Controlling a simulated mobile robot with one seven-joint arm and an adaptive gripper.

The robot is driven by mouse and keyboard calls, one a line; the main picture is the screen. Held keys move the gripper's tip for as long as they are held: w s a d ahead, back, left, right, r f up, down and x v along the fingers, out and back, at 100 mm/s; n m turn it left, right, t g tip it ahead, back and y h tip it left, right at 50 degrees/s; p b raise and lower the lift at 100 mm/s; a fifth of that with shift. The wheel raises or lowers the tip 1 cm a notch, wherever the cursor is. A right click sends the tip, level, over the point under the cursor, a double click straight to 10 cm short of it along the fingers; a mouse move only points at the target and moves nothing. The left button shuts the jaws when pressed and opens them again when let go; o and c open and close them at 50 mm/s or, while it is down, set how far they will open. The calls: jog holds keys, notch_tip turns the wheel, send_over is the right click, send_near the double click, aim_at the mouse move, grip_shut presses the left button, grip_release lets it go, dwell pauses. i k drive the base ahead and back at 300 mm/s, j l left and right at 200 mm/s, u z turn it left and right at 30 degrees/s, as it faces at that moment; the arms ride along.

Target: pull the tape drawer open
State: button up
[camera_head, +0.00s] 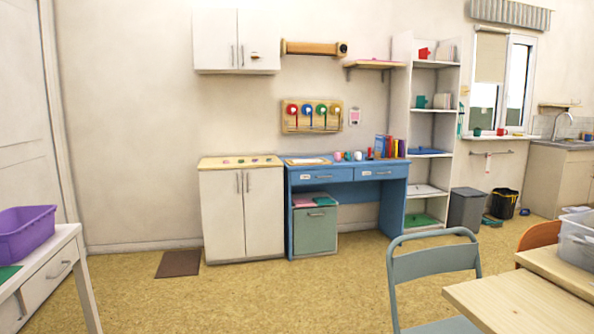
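The blue desk (394,207) against the far wall has two drawers side by side under its top. The left drawer (340,175) and the right drawer (398,171) each have a pale label and a handle, and both look shut. The labels are too small to read, so I cannot tell which is the tape drawer. A white table (68,240) at the left edge also has a drawer (45,283) with a grey handle, which looks shut. My gripper is not in view.
A grey-green chair (433,262) and a light wooden table (530,304) stand in the right foreground. A white cabinet (222,215) adjoins the desk, and a green-grey drawer unit (315,232) sits under it.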

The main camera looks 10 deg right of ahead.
aim_at(337, 174)
jog(key=i+u, duration=0.25)
jog(key=i, duration=0.85)
jog(key=i+j+z, duration=0.1)
jog(key=i, duration=1.4)
jog(key=i+z, duration=0.3)
jog(key=i, duration=1.15)
jog(key=i+l, duration=0.4)
jog(key=i+l+z, duration=0.15)
jog(key=i+l, duration=0.3)
jog(key=i, duration=0.15)
jog(key=i+l, duration=0.1)
jog(key=l, duration=0.25)
jog(key=l+z, duration=0.1)
jog(key=l, duration=0.25)
jog(key=i+l, duration=0.15)
jog(key=l, duration=0.2)
jog(key=z, duration=0.05)
